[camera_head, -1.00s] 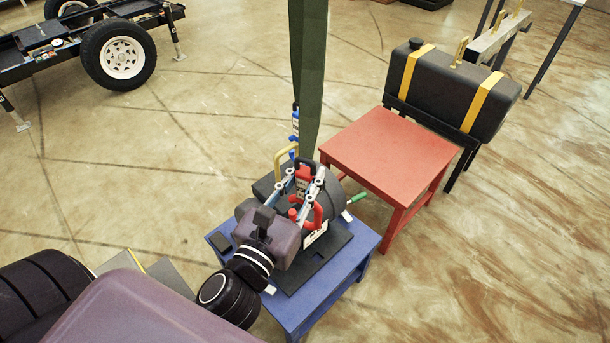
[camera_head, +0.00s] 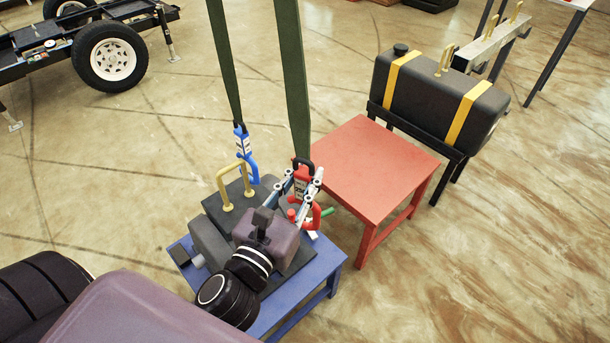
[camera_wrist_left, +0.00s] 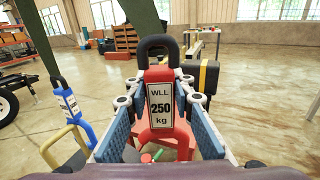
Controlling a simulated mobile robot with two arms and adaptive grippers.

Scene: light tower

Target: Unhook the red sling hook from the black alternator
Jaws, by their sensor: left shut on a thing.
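The black alternator (camera_head: 213,207) sits on the blue table in the head view, partly hidden by my left arm. A brass handle (camera_head: 229,187) stands on its left part. My left gripper (camera_head: 301,190) is shut on the red sling hook (camera_head: 302,176). In the left wrist view the red hook (camera_wrist_left: 160,104), with its "WLL 250 kg" label, is upright between the two blue finger pads. Its lower bend shows at the gripper's right in the head view. Whether it still goes around a handle there is hidden. My right gripper is not in view.
The blue sling hook (camera_head: 244,150) hangs by the brass handle; I cannot tell whether they touch. Green sling straps rise from both hooks. A red table (camera_head: 375,160) and a black tank (camera_head: 430,95) with yellow straps stand to the right.

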